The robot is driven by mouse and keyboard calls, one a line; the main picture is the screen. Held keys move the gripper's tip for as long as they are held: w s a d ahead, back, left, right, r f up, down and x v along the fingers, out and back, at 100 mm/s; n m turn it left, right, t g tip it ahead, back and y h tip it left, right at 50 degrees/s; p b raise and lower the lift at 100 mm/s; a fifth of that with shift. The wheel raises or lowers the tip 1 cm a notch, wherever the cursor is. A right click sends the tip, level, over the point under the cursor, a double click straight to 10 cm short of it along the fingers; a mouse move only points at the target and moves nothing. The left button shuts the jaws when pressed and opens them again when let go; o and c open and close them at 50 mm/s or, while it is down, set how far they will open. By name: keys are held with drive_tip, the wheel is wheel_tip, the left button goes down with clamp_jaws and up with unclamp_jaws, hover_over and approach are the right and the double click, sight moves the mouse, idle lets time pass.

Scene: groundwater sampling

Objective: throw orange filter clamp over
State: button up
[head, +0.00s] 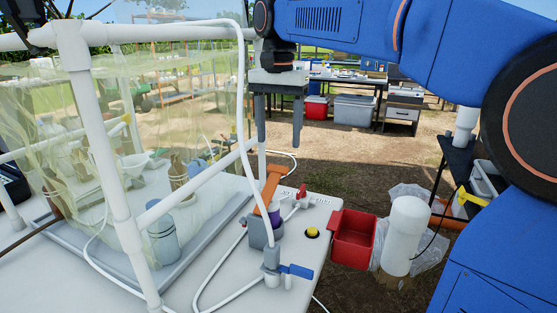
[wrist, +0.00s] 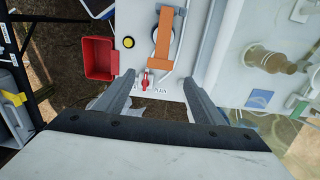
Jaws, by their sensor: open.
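The orange filter clamp (head: 267,187) is a long lever on the grey filter holder (head: 262,229) near the table's right edge. In the wrist view the orange clamp (wrist: 163,37) lies lengthwise over the holder, beyond my fingertips. My gripper (head: 279,120) is open and empty, pointing down above and behind the clamp. In the wrist view its two fingers (wrist: 157,80) are spread wide, apart from the clamp. The clamp's hinge is not clear.
A red-handled valve (head: 301,194), yellow button (head: 312,232) and blue-handled valve (head: 293,270) sit close by. A white pipe frame with clear sheeting (head: 150,140) stands left. A red bin (head: 352,238) and white well pipe (head: 404,235) are right of the table.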

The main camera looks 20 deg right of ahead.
sight(278, 166)
wheel_tip(278, 166, down, 7)
drive_tip(key=shift+f, duration=0.2)
idle(0.3)
drive_tip(key=c, duration=1.5)
drive_tip(key=f, duration=0.1)
drive_tip(key=w+d+f+g+y, duration=0.1)
drive_tip(key=f+g, duration=0.1)
drive_tip(key=shift+w+d+f+y, duration=0.2)
drive_tip(key=shift+w+y, duration=0.1)
drive_tip(key=shift+y, duration=0.1)
drive_tip(key=shift+w+d+f, duration=0.1)
drive_tip(key=shift+w+f, duration=0.05)
drive_tip(key=shift+f, duration=0.7)
drive_tip(key=shift+w+d+f, duration=0.1)
drive_tip(key=shift+w+f, duration=0.05)
drive_tip(key=shift+f, duration=0.65)
drive_tip(key=o, duration=1.5)
drive_tip(key=shift+w+d+f, duration=0.1)
